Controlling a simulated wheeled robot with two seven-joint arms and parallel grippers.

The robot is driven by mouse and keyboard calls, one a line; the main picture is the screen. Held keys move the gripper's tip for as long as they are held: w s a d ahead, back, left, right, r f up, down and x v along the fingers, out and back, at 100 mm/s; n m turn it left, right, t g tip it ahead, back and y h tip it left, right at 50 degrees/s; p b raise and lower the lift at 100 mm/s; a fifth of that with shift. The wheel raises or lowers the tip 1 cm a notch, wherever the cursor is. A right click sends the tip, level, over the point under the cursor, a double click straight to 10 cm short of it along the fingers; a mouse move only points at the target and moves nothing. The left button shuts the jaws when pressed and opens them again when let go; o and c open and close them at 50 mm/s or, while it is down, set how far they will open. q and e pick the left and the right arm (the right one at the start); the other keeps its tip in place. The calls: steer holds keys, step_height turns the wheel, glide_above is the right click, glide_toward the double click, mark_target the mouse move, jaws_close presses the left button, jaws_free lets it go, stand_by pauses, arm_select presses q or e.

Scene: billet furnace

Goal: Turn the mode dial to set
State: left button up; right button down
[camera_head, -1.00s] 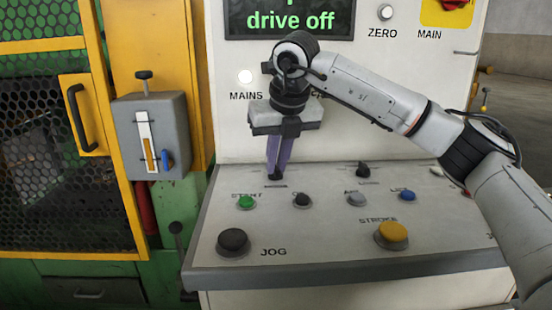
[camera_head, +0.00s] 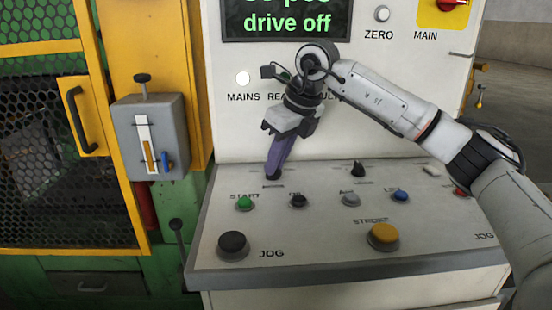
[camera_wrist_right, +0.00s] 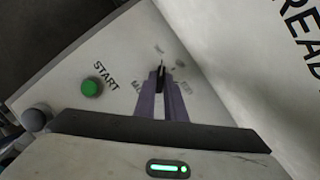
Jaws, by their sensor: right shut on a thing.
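The mode dial is a small black knob (camera_wrist_right: 161,76) on the sloped panel, behind the green START button. My right gripper (camera_head: 274,172) reaches down onto it with its purple fingers, and in the right wrist view the fingers (camera_wrist_right: 161,90) are shut on the knob. The fingers and hand are tilted in the head view. The dial's label is partly covered by the fingers, so I cannot read its setting. My left gripper is not in view.
The panel carries a green START button (camera_head: 244,203), a black JOG button (camera_head: 233,245), a yellow STROKE button (camera_head: 383,236), a blue button (camera_head: 400,195) and another black knob (camera_head: 358,170). A display (camera_head: 287,20) reads "drive off". A grey lever box (camera_head: 150,137) stands at left.

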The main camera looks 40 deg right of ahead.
stand_by(0.3)
steer(key=c, duration=1.8)
jaws_free()
steer(key=shift+r, duration=0.1)
steer(key=p+v, duration=0.1)
steer(key=v, duration=0.9)
steer(key=shift+r, duration=0.1)
steer(key=shift+r, duration=0.1)
